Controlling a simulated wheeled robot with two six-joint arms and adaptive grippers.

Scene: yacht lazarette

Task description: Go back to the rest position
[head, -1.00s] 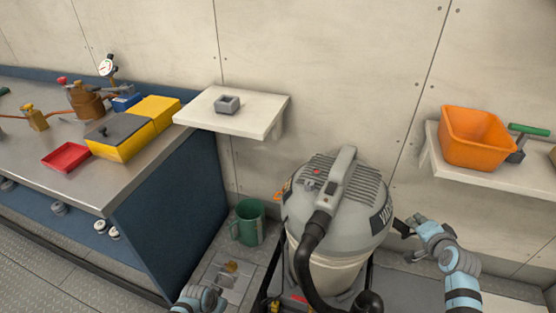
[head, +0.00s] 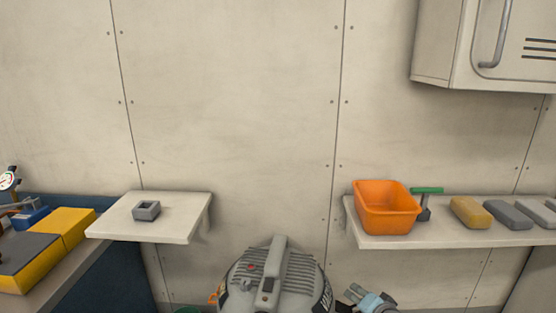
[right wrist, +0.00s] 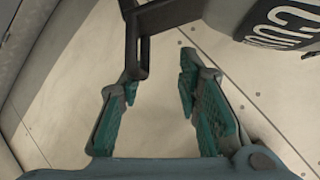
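My right gripper (head: 352,293) shows at the bottom edge of the head view, just right of the grey vacuum (head: 275,285). In the right wrist view my right gripper (right wrist: 157,85) has its two green-padded fingers spread apart with nothing held between them. A dark bracket (right wrist: 136,45) shows close to the left fingertip; I cannot tell whether they touch. The vacuum's lettered body (right wrist: 275,22) fills the upper right there. My left gripper is not in view.
A left shelf (head: 175,228) holds a small grey square block (head: 146,211). A right shelf (head: 440,235) holds an orange bin (head: 386,208), a green-handled tool (head: 426,197) and several blocks. A wall cabinet (head: 490,45) hangs upper right. A yellow box (head: 68,228) stands on the left bench.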

